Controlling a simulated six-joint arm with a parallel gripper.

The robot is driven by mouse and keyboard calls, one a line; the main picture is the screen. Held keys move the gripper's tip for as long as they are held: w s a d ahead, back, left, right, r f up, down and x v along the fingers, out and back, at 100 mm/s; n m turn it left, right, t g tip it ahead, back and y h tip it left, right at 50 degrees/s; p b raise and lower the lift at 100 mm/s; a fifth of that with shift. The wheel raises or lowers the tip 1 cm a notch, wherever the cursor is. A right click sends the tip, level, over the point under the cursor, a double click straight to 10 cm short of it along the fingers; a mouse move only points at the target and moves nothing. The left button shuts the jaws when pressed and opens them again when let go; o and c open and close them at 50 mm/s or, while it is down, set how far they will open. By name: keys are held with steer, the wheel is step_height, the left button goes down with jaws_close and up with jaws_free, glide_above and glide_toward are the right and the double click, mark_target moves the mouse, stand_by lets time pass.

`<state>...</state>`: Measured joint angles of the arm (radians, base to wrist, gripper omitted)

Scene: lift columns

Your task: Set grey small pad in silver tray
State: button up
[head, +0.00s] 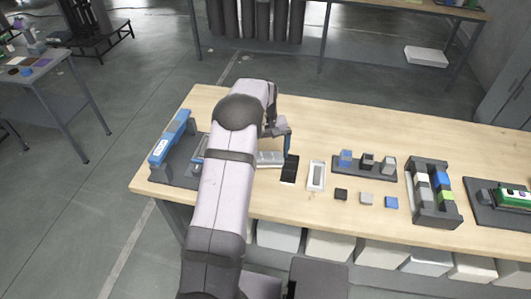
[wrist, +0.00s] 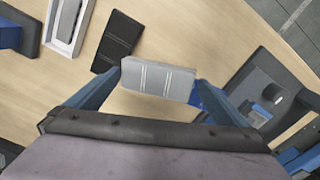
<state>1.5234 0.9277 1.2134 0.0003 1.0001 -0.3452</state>
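A flat grey block (wrist: 157,80) with pale double lines sits between the blue fingertips of my gripper (wrist: 158,78) in the wrist view. It lines up with the fingers, which appear shut on its two ends. The head view shows the block (head: 270,158) beside my gripper (head: 284,146), partly behind my arm. I cannot tell its height above the table. A pale rimmed tray (head: 323,178) with a grey inside lies to the right; part of it shows in the wrist view (wrist: 50,38). A small grey square (head: 366,199) lies farther right.
A black pad (head: 290,168) lies between my gripper and the rimmed tray. A small black square (head: 341,194) and a blue one (head: 391,202) flank the grey square. A block stand (head: 365,172) and dark rack (head: 436,211) stand at right. A blue device (head: 172,140) stands at left.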

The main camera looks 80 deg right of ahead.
mark_target(265, 156)
step_height(265, 156, up, 12)
steer(key=b, duration=0.2)
steer(key=shift+r+b, duration=0.15)
steer(key=shift+b, duration=0.25)
steer(key=w+a+n, duration=0.2)
steer(key=w+a, duration=0.2)
steer(key=w, duration=0.3)
steer(key=w+a+n, duration=0.1)
steer(key=w+a, duration=0.2)
steer(key=w, duration=0.5)
steer(key=w+a+f+n, duration=0.1)
steer(key=w+a, duration=0.3)
steer(key=a, duration=0.3)
steer(key=w+a+n, duration=0.2)
steer(key=w+a, duration=0.2)
steer(key=a, duration=0.3)
steer(key=w+a+f+n, duration=0.1)
steer(key=w+a, duration=0.4)
steer(key=a, duration=0.2)
steer(key=s+a+f+n, duration=0.2)
steer(key=s+a+n, duration=0.1)
steer(key=a, duration=0.9)
steer(key=s+a+f+n, duration=0.3)
steer(key=s+a, duration=0.2)
steer(key=a, duration=0.8)
steer(key=shift+s+n, duration=0.25)
steer(key=shift+n, duration=0.05)
